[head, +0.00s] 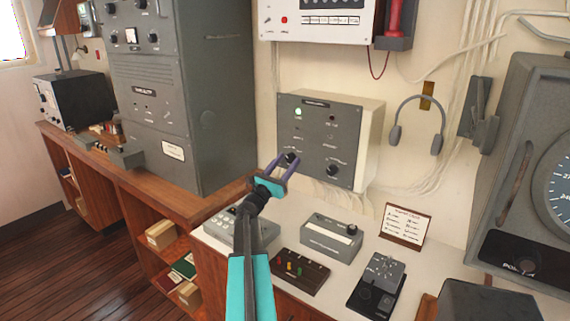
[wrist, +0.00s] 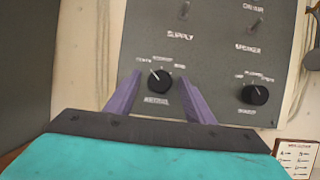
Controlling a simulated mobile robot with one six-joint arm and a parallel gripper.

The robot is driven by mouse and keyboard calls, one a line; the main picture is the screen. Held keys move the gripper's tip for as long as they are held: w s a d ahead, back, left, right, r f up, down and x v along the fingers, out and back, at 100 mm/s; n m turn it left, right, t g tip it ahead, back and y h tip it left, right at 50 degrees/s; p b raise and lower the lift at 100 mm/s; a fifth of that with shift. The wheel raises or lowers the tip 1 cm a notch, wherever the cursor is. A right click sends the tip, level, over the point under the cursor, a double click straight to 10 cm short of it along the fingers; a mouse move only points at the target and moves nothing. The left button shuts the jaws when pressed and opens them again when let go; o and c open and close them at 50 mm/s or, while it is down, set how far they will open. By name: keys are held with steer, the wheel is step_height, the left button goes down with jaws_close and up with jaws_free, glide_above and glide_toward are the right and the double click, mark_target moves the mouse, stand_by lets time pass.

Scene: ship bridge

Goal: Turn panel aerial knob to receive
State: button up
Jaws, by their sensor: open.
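The right knob (wrist: 255,94) lies outside the fingers. The small labels are too blurred to read surely. My gripper (head: 283,166) is open at the left knob, with no clear contact.
Below the panel, a desk holds a grey box with a knob (head: 331,238), a dark box with coloured switches (head: 299,270) and a lever unit (head: 378,283). A headset (head: 417,123) hangs to the right. A tall grey cabinet (head: 222,90) stands left.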

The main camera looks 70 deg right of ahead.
steer(key=c, duration=1)
steer(key=shift+a, duration=0.25)
steer(key=shift+c, duration=0.3)
steer(key=shift+d, duration=0.15)
